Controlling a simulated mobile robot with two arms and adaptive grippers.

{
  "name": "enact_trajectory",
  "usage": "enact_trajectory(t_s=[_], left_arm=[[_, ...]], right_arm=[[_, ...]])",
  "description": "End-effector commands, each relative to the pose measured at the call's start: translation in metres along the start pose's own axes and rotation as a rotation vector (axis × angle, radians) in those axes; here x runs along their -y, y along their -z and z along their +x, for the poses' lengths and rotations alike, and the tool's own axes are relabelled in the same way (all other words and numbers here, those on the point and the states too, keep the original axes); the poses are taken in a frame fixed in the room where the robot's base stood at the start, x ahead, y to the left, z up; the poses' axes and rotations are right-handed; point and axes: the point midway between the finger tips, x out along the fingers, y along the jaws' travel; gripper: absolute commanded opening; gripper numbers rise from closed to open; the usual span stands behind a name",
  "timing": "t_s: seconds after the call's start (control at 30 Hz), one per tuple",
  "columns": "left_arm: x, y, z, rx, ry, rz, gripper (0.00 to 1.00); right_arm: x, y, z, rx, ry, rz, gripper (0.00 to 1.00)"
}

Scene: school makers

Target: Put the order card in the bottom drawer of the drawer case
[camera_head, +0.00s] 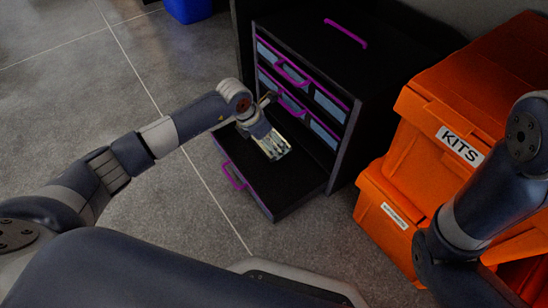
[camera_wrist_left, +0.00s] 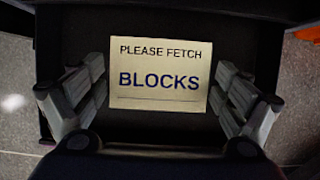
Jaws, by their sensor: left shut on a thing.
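The drawer case (camera_head: 315,65) is black with purple handles and stands at the top middle of the head view. Its bottom drawer (camera_head: 285,195) is pulled out and its dark floor shows bare; the upper drawers are closed. My left gripper (camera_head: 277,151) points down over the open drawer. It is shut on the order card (camera_wrist_left: 158,76), a cream card reading "PLEASE FETCH BLOCKS", held between its fingers by the card's side edges. The dark drawer (camera_wrist_left: 265,65) lies behind the card in the left wrist view. I cannot tell whether the card touches the drawer floor.
An orange bin labelled "KITS" (camera_head: 430,120) stacks on another orange bin (camera_head: 385,205), right of the drawer case. My right arm passes in front of them. A blue container (camera_head: 188,8) stands at the top left. Grey floor is free at left.

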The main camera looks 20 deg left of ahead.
Motion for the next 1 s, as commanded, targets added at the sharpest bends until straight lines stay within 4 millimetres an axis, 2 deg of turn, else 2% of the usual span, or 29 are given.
enact_trajectory(t_s=[0.03,0.2,0.47,0.7,1.0], left_arm=[[0.001,0.006,0.012,-0.002,0.001,-0.001,0.68],[0.001,0.016,0.039,-0.001,0.003,0.0,0.68],[0.001,0.022,0.054,0.0,0.003,0.002,0.68],[0.001,0.034,0.082,-0.002,0.003,0.001,0.68],[0.0,0.034,0.082,-0.002,0.002,0.002,0.68]], right_arm=[[0.002,0.003,-0.01,0.001,0.0,0.0,0.29],[0.006,0.01,-0.031,0.001,0.0,0.0,0.29],[0.008,0.014,-0.042,0.001,0.0,0.0,0.29],[0.013,0.022,-0.063,0.0,0.0,0.0,0.29],[0.013,0.022,-0.063,0.001,0.0,0.0,0.29]])
